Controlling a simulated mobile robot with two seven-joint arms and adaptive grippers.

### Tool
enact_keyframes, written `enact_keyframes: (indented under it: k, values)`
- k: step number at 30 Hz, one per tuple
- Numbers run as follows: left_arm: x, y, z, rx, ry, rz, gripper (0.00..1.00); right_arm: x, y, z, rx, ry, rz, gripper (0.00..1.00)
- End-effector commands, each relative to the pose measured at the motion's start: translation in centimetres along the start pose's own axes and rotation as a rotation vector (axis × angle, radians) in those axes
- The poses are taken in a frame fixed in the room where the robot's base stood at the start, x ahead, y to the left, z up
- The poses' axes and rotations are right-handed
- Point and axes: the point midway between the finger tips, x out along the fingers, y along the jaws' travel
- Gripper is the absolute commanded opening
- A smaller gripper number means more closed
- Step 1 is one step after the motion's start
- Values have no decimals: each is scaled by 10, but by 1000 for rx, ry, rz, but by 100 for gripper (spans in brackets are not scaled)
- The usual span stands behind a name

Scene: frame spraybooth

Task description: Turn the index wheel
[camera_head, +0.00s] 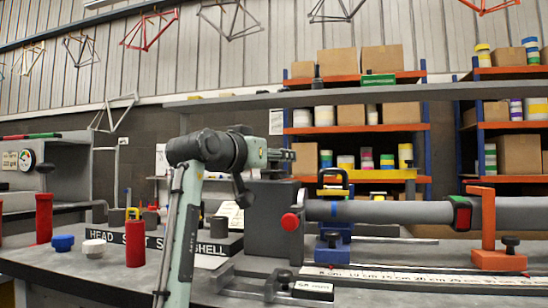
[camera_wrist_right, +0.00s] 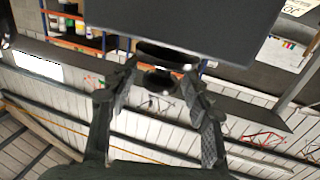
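The dark grey box (camera_head: 272,222) on the bench carries a red round knob (camera_head: 290,222) on its front. In the right wrist view the box (camera_wrist_right: 195,22) fills the top, and a black round knob (camera_wrist_right: 166,54) sticks out of it. I cannot tell which part is the index wheel. My right gripper (camera_head: 284,156) is at the box's upper edge in the head view. In the right wrist view its fingers (camera_wrist_right: 160,74) are apart on either side of the black knob; contact is not clear. My left gripper is not in view.
A grey tube (camera_head: 380,211) runs right from the box to an orange stand (camera_head: 488,230). A blue support (camera_head: 333,245) stands under it. A ruler strip (camera_head: 420,276) lies in front. Red cylinders (camera_head: 135,243) stand at the left. Shelves with cartons (camera_head: 380,58) are behind.

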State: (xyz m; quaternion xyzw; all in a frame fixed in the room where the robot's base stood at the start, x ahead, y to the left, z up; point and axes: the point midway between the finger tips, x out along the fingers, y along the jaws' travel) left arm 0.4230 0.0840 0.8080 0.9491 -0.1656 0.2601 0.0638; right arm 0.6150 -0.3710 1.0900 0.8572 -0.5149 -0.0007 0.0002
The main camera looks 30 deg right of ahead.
Motion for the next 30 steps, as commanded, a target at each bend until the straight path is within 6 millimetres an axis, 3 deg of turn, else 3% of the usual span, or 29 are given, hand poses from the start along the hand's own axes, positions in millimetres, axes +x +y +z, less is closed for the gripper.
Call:
enact_keyframes:
  k: [11,24,30]
  values:
    - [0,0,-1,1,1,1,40,-8,0,-1,1,2,-1,51]
    - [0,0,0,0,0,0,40,-94,0,-1,0,3,-1,51]
    - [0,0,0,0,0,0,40,-116,0,0,1,1,0,51]
